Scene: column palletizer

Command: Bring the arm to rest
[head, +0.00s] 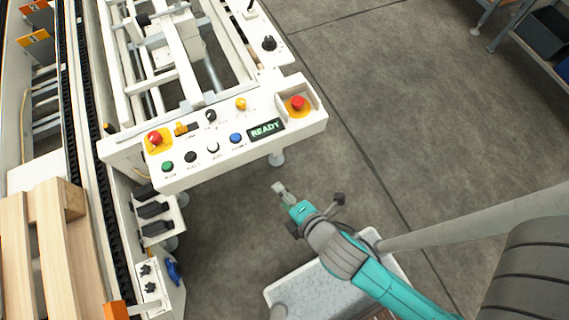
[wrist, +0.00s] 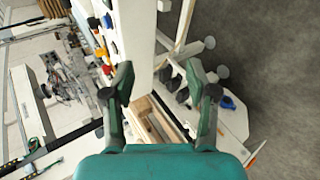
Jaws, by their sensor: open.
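My arm reaches in from the lower right of the head view, teal and grey. My gripper (head: 283,192) hangs over open floor in front of the control panel (head: 225,160), apart from it. In the wrist view my gripper (wrist: 160,85) shows two dark green fingers spread wide, with nothing between them. The panel's buttons show beyond the left finger there. The panel display reads READY.
The white machine frame (head: 150,82) fills the upper left. Wooden pallet boards (head: 45,240) stand at the lower left, beside a black chain track (head: 88,140). A shelf with dark bins (head: 545,35) is at the upper right. The grey floor (head: 400,110) on the right is clear.

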